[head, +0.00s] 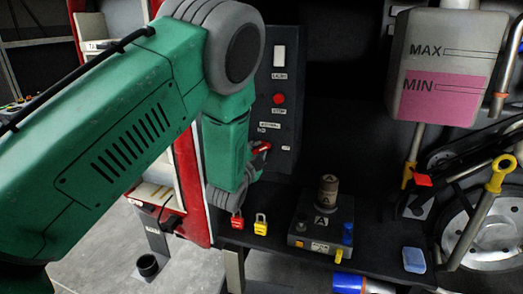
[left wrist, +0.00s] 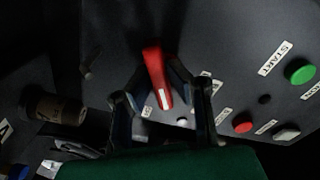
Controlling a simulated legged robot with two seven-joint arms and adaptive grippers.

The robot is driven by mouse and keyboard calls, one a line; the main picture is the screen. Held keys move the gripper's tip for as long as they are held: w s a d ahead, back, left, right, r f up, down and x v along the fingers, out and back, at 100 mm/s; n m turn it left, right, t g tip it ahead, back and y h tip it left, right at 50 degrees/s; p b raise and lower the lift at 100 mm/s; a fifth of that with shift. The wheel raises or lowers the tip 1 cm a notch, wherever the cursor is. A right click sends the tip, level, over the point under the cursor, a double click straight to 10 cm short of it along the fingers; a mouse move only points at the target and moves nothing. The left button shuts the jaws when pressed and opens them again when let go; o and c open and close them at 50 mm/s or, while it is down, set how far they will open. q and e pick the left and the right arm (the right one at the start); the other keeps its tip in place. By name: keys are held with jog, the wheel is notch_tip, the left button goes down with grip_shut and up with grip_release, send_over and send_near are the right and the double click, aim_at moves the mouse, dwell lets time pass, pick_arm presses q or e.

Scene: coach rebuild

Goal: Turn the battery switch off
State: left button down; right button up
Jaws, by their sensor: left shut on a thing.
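The battery switch has a red handle (head: 262,147) on the dark upright panel (head: 283,95), partly hidden behind my green left arm. In the left wrist view the red handle (left wrist: 157,75) with a white mark shows between the fingers of my left gripper (left wrist: 160,82). The fingers are shut on the handle, one on each side. In the head view my left gripper (head: 257,168) is mostly hidden by its own arm. A small label stands to the right of the handle; I cannot read it clearly. My right gripper is not in view.
The panel also has a red button (head: 279,99); a green button (left wrist: 300,71) shows beside a START label. Below are a red padlock (head: 237,220), a yellow padlock (head: 261,224) and a dark box (head: 321,228) bearing a cylinder. A tank (head: 445,65) hangs at right.

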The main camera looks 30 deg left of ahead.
pick_arm(q)
jog(key=shift+s+a, duration=0.15)
jog(key=shift+a, duration=0.35)
jog(key=m, duration=0.3)
jog(key=shift+d+f+m+b, duration=0.1)
jog(key=shift+f+m+b, duration=0.05)
jog(key=shift+m+b, duration=0.25)
jog(key=shift+m, duration=1.1)
jog(key=c, duration=1.4)
grip_release()
jog(key=shift+c, duration=0.2)
jog(key=shift+o, duration=0.4)
jog(key=shift+a, duration=0.25)
